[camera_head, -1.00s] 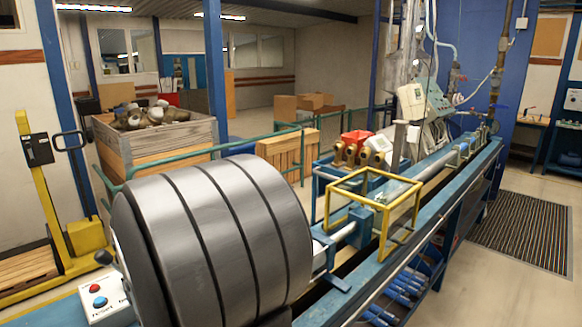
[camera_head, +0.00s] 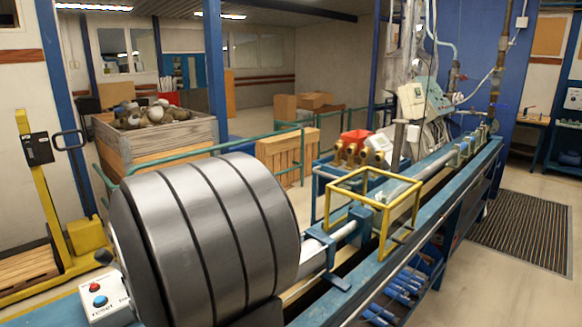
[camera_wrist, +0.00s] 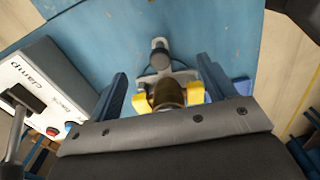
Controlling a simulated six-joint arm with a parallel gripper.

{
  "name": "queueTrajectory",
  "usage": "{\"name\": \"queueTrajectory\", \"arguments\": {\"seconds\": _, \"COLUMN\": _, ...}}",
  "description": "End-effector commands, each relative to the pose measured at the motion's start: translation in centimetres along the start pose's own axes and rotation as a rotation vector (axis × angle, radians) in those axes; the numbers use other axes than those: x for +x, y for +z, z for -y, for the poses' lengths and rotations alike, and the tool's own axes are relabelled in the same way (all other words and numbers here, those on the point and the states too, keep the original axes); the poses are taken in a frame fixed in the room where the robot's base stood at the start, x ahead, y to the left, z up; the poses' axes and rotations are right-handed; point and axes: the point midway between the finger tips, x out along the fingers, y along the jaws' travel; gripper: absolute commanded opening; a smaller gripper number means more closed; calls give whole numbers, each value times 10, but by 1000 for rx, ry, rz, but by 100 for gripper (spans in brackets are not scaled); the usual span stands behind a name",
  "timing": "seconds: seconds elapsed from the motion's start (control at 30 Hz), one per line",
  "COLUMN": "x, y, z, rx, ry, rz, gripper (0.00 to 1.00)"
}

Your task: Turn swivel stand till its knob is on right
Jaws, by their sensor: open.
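The swivel stand (camera_wrist: 183,76) shows in the wrist view as a pale grey bracket on the blue bench top. Its dark round knob (camera_wrist: 159,47) is at the top of the picture, on the far side of the stand. A dark brass cylinder (camera_wrist: 168,92) is at the stand's near side. My gripper (camera_wrist: 167,99) is open, with a yellow piece on each side of the cylinder. I cannot tell whether they touch it. In the head view my large grey arm link hides the gripper and most of the stand; a black knob (camera_head: 103,256) shows at its left edge.
A white button box (camera_wrist: 40,88) marked "clamp" stands close left of the gripper; it also shows in the head view (camera_head: 105,302). A yellow frame (camera_head: 385,222) and brass meters (camera_head: 352,155) are farther along the bench. A wooden crate (camera_head: 150,147) stands behind.

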Motion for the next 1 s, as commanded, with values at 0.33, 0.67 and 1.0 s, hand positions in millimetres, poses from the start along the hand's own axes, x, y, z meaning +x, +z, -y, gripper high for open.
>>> {"name": "queueTrajectory", "arguments": {"seconds": 0.33, "x": 0, "y": 0, "z": 0, "rx": 0, "ry": 0, "rz": 0, "gripper": 76}}
{"name": "queueTrajectory", "arguments": {"seconds": 0.67, "x": 9, "y": 0, "z": 0, "rx": 0, "ry": -1, "rz": 0, "gripper": 76}}
{"name": "queueTrajectory", "arguments": {"seconds": 1.0, "x": 19, "y": 0, "z": 0, "rx": 0, "ry": -1, "rz": 0, "gripper": 76}}
